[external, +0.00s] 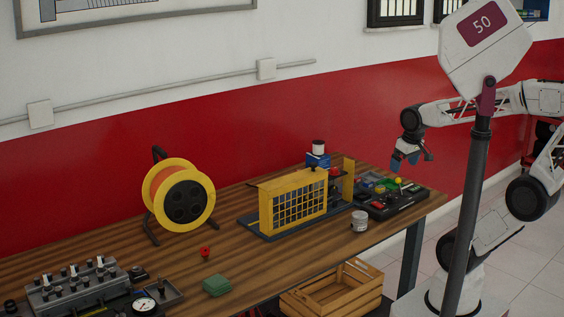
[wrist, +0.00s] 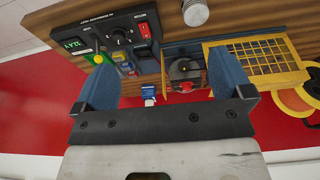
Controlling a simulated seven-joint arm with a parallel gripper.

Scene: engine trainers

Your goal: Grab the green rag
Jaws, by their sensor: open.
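The green rag (external: 217,285) lies folded as a small square pad on the wooden workbench (external: 110,250), near its front edge in the external view. It does not show in the wrist view. My gripper (external: 412,160) is at the right end of the bench, raised above the black control panel (external: 392,203) and far from the rag. In the wrist view my gripper (wrist: 165,85) has its two blue fingers wide apart with nothing between them.
A yellow caged machine (external: 298,203) stands mid-bench, with a grey can (external: 359,221) beside it. A yellow cable reel (external: 183,196) stands behind the rag. A small red knob (external: 205,252) and a grey valve block (external: 80,287) are near the rag. A wooden crate (external: 333,290) is below.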

